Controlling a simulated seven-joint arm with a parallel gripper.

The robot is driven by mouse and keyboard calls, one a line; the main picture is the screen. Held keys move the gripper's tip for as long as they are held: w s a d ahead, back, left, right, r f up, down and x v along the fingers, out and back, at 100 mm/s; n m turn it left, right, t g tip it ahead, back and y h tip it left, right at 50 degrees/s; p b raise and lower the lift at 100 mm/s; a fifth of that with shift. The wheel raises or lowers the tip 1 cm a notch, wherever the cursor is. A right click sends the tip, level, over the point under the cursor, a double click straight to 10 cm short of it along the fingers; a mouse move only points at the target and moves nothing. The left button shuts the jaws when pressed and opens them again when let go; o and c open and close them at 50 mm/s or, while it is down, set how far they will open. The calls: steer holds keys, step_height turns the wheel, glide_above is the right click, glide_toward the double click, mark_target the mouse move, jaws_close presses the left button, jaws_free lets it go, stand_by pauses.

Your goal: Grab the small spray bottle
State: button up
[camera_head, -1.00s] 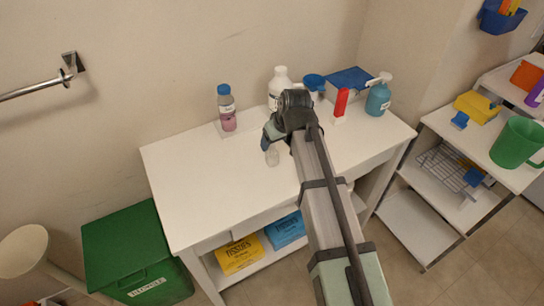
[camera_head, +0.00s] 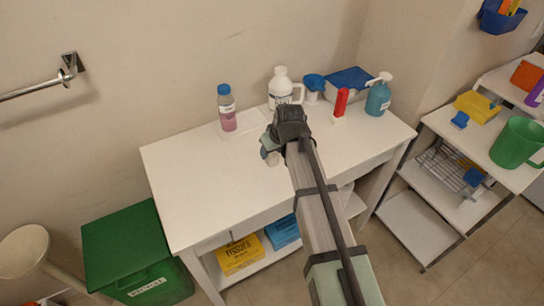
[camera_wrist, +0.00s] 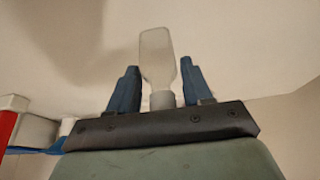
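A small clear bottle (camera_wrist: 157,58) with a greyish neck stands between the two blue fingers in the wrist view. In the head view its clear lower part (camera_head: 273,159) shows on the white table, with the top hidden by my gripper. My gripper (camera_head: 267,149) is at the bottle, over the middle of the table. In the wrist view the gripper (camera_wrist: 158,72) is open, one finger on each side, with gaps beside the neck. I cannot make out a spray head on this bottle.
Behind stand a pink bottle with blue cap (camera_head: 227,108), a white jug (camera_head: 281,88), a blue-topped bottle (camera_head: 313,84), a red item (camera_head: 341,102) and a teal pump bottle (camera_head: 378,98). The left part of the white table (camera_head: 185,175) is clear.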

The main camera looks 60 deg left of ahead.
steer(key=c, duration=0.7)
